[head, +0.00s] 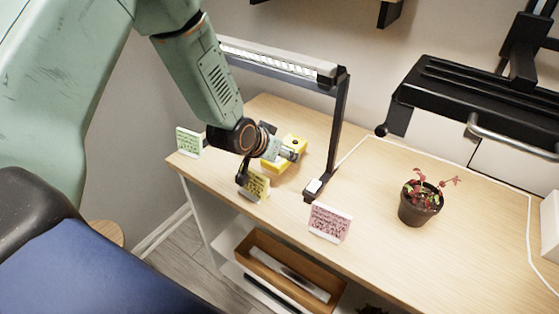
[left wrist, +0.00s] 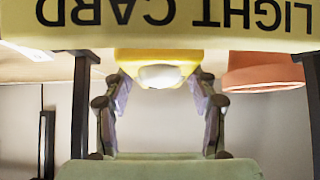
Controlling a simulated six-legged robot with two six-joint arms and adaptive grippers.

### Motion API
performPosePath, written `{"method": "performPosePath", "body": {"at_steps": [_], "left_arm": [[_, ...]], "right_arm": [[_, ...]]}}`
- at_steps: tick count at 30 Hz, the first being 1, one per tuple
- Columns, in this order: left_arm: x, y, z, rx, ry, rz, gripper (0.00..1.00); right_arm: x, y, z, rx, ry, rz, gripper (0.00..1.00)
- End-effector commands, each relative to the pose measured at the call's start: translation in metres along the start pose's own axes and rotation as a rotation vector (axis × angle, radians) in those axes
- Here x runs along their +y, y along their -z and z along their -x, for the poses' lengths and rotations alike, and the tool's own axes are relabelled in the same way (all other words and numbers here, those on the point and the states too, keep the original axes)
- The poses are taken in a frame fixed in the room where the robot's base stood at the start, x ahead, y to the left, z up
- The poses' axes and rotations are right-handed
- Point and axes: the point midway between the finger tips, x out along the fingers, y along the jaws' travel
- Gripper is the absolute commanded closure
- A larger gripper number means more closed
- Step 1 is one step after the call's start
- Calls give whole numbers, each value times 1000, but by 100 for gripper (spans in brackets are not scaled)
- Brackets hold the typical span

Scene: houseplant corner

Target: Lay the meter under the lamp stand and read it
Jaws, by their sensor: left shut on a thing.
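The yellow meter (head: 273,165) is between the fingers of my left gripper (head: 281,147), low over the bench or on it; I cannot tell if it touches. In the left wrist view the meter (left wrist: 160,57) shows a pale round dome, with the left gripper's fingers (left wrist: 160,88) shut on its sides. The lamp stand (head: 339,125) is a dark frame with a lit bar above and to the back of the meter in the head view. A yellow card (head: 259,186) stands just in front; it reads "LIGHT CARD", upside down, in the left wrist view (left wrist: 160,22). My right gripper is out of view.
A green card (head: 188,142) stands at the bench's left edge and a pink card (head: 330,222) at its front edge. A small red-leaved plant in a dark pot (head: 420,206) stands to the right. The bench (head: 375,180) is clear between the lamp stand and the plant.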

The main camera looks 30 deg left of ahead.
Motion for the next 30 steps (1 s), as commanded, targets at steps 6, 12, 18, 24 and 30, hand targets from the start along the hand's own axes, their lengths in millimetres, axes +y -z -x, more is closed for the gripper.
{"method": "performPosePath", "body": {"at_steps": [6, 12, 18, 24, 30], "left_arm": [[-2, -22, -21, -1, 1, 1, 85], [-3, -21, -20, 1, 1, 1, 85], [-3, -25, -23, -1, 1, 2, 41], [-2, -24, -22, -1, 0, 2, 24], [-2, -24, -22, -1, 0, 1, 19]], "right_arm": [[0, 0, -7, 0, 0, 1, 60], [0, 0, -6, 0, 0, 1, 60], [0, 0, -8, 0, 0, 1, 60], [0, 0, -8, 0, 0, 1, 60], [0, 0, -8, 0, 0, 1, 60]]}}
